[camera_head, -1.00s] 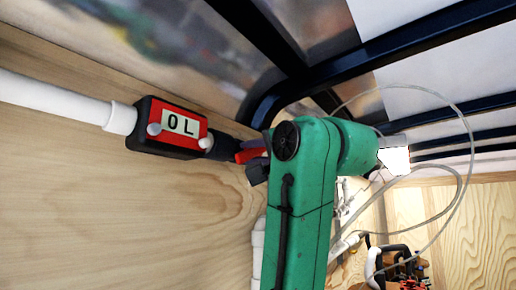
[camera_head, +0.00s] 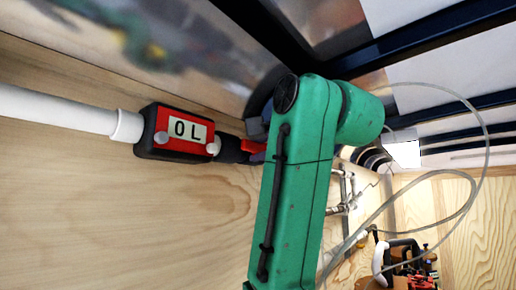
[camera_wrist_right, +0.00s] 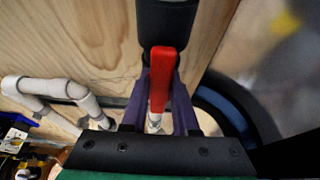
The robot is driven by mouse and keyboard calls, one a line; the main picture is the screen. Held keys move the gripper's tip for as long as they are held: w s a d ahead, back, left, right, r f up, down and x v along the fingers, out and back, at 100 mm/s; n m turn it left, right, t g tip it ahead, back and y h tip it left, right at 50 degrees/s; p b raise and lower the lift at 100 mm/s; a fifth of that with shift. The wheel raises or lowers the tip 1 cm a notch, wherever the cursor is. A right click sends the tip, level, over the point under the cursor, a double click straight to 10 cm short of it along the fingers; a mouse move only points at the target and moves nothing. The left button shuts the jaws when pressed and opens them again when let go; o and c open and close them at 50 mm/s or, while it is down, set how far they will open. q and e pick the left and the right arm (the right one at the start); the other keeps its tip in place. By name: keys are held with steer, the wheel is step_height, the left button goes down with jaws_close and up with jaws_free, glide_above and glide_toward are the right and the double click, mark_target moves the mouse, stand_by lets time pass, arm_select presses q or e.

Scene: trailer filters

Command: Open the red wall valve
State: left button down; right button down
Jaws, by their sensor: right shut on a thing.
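The red wall valve's handle (camera_wrist_right: 162,78) shows in the right wrist view between the two purple fingers of my right gripper (camera_wrist_right: 158,100), which is shut on it. In the head view only a short piece of the red handle (camera_head: 251,146) shows, just right of the dark pipe fitting; my green right arm hides the rest. The red and black flow meter (camera_head: 184,131) reads "0 L" and sits in the white pipe (camera_head: 60,110) to the left of the valve. My left gripper is not in view.
A plywood wall (camera_head: 120,215) lies behind the pipe. Dark frame bars (camera_head: 300,35) run above my arm. A clear looping hose (camera_head: 482,130) and a cluster of tools and fittings (camera_head: 405,265) are at the right. White pipes (camera_wrist_right: 75,92) show left in the wrist view.

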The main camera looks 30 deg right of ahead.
steer(key=shift+r, duration=0.1)
steer(key=c, duration=0.7)
jaws_free()
steer(key=shift+s+d, duration=0.1)
steer(key=shift+s, duration=0.1)
steer(key=shift+s+f+b, duration=0.2)
steer(key=shift+s+b, duration=0.1)
steer(key=shift+b, duration=0.05)
steer(key=s+b, duration=0.2)
steer(key=s, duration=0.2)
steer(key=s+b, duration=0.2)
steer(key=s, duration=0.3)
steer(key=s+b, duration=0.3)
steer(key=s, duration=0.2)
steer(key=shift+a+r, duration=0.2)
steer(key=shift+a, duration=0.2)
